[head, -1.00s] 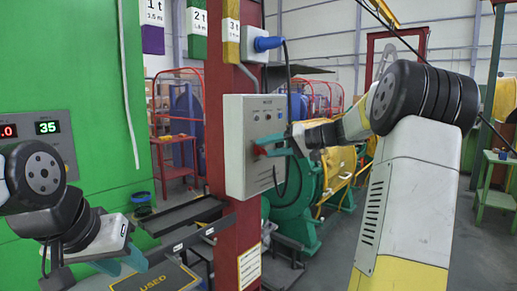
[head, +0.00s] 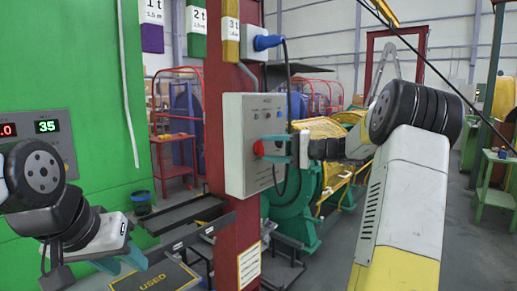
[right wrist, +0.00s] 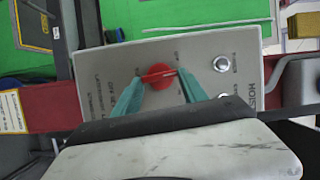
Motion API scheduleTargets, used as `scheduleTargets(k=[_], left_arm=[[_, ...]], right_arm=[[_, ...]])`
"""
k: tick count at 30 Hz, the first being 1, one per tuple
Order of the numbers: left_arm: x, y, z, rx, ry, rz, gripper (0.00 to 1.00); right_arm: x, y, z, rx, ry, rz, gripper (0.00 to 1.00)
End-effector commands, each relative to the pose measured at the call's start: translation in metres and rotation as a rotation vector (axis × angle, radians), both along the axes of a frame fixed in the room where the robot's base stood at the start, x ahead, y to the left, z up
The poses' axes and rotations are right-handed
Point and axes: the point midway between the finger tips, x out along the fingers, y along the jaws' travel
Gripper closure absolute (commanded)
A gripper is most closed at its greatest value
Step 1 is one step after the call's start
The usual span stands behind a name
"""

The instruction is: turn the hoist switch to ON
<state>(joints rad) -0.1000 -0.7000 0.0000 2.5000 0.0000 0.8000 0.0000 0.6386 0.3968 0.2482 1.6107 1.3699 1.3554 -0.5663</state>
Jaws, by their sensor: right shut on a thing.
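The hoist switch is a red rotary knob (head: 258,148) on the front of a grey control box (head: 236,165) on the red post. In the right wrist view the knob (right wrist: 160,70) lies between the two teal fingers, its bar spanning the gap. My right gripper (head: 270,147) is shut on the knob; its fingers partly cover the knob in the head view. The small labels around the knob are too small to read surely. My left gripper (head: 122,263) is at the lower left, its teal fingers apart and empty, away from the box.
A blue plug (head: 268,43) and its black cable hang above and beside the box. Two round buttons (right wrist: 222,63) sit beside the knob. Black trays (head: 185,215) and a sign marked USED (head: 155,278) lie below. Green and yellow machinery (head: 320,165) stands behind.

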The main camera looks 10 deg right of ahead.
Motion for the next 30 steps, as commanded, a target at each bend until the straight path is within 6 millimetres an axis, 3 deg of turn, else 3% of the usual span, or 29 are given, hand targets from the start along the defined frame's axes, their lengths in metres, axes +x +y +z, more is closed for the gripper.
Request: scheduleTargets(k=[18, 30], left_arm=[[0.0000, 0.0000, 0.0000, 0.000, 0.000, 0.000, 0.64], [0.0000, 0.0000, 0.0000, 0.000, 0.000, 0.000, 0.64]], right_arm=[[-0.0013, 0.0008, -0.0094, 0.456, 0.358, -0.001, 0.90], [-0.0021, 0.0021, -0.0115, 0.651, 0.510, -0.002, 0.90]])
